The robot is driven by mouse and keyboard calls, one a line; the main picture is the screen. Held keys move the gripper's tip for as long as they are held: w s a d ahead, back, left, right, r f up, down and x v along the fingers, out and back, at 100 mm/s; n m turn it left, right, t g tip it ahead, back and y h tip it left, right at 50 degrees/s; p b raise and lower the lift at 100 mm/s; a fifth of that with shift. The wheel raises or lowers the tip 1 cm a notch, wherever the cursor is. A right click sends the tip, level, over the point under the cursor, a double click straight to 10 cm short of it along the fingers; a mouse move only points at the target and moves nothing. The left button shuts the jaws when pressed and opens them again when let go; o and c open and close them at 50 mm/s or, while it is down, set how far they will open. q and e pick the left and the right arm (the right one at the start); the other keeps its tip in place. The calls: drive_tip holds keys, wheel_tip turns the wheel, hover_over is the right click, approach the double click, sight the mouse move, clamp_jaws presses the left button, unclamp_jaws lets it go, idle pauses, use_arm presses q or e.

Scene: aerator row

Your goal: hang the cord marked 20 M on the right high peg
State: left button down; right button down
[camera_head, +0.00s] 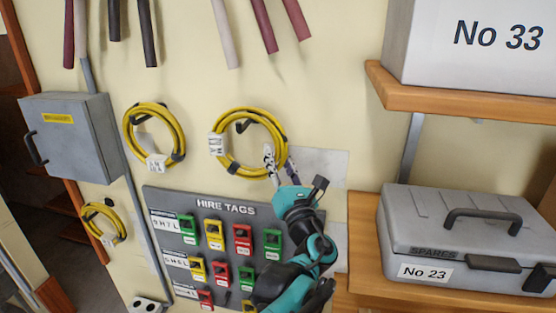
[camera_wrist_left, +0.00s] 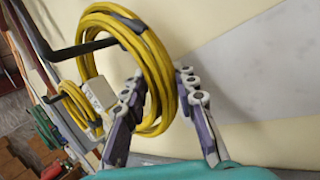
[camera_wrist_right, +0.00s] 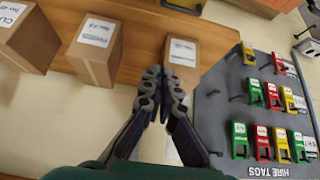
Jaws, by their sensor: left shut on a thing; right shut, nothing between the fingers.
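A yellow coiled cord (camera_head: 222,165) is at the right high peg (camera_head: 243,126) on the wall. Its white tag (camera_head: 216,146) is turned sideways and I cannot read it surely. My left gripper (camera_head: 279,166) is shut on the coil's right side. In the left wrist view the coil (camera_wrist_left: 155,65) passes between the fingers of the left gripper (camera_wrist_left: 160,88). A dark peg rod (camera_wrist_left: 85,50) crosses the loop there; whether the cord rests on it I cannot tell. My right gripper (camera_wrist_right: 163,88) is shut and empty, seen only in the right wrist view.
Another yellow coil (camera_head: 130,122) hangs left, and a smaller one (camera_head: 92,210) lower left. The hire tags board (camera_head: 175,205) is below. A grey wall box (camera_head: 75,140) is left; shelves with a toolbox (camera_head: 465,235) are right. Cardboard boxes (camera_wrist_right: 95,62) are near my right gripper.

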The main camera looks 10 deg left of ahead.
idle(0.3)
use_arm(q)
drive_tip(key=c, duration=1.1)
unclamp_jaws()
drive_tip(key=shift+s, duration=0.1)
